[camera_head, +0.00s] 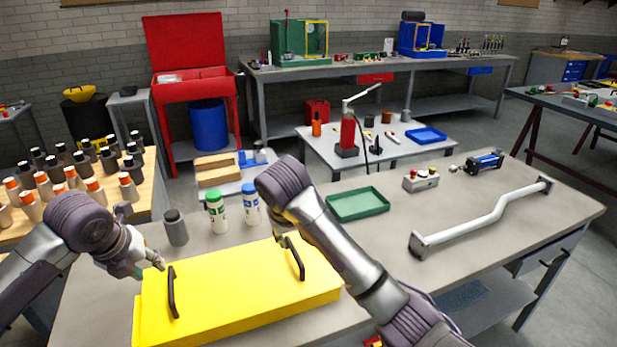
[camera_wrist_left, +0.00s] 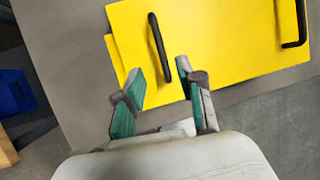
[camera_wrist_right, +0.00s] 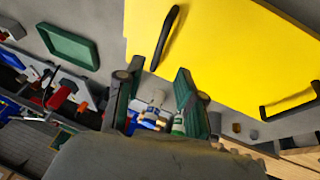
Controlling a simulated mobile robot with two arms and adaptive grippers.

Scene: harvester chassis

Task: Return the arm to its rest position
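A yellow cover (camera_head: 235,290) with two black handles lies on the grey workbench. The left handle (camera_head: 172,292) and the right handle (camera_head: 295,258) stand on its top. My left gripper (camera_head: 153,262) is just left of the left handle. In the left wrist view its fingers (camera_wrist_left: 160,76) are apart, with the handle's lower end showing in the gap. My right gripper (camera_head: 283,240) is by the right handle, partly hidden behind my right arm. In the right wrist view its fingers (camera_wrist_right: 158,70) are apart, with the handle (camera_wrist_right: 165,38) beyond the tips. Nothing is held.
A grey bottle (camera_head: 176,228), a green-capped bottle (camera_head: 217,212) and a blue-capped bottle (camera_head: 251,205) stand behind the cover. A green tray (camera_head: 358,204), a button box (camera_head: 421,179) and a bent metal bar (camera_head: 485,222) are on the right. The bench's front right is clear.

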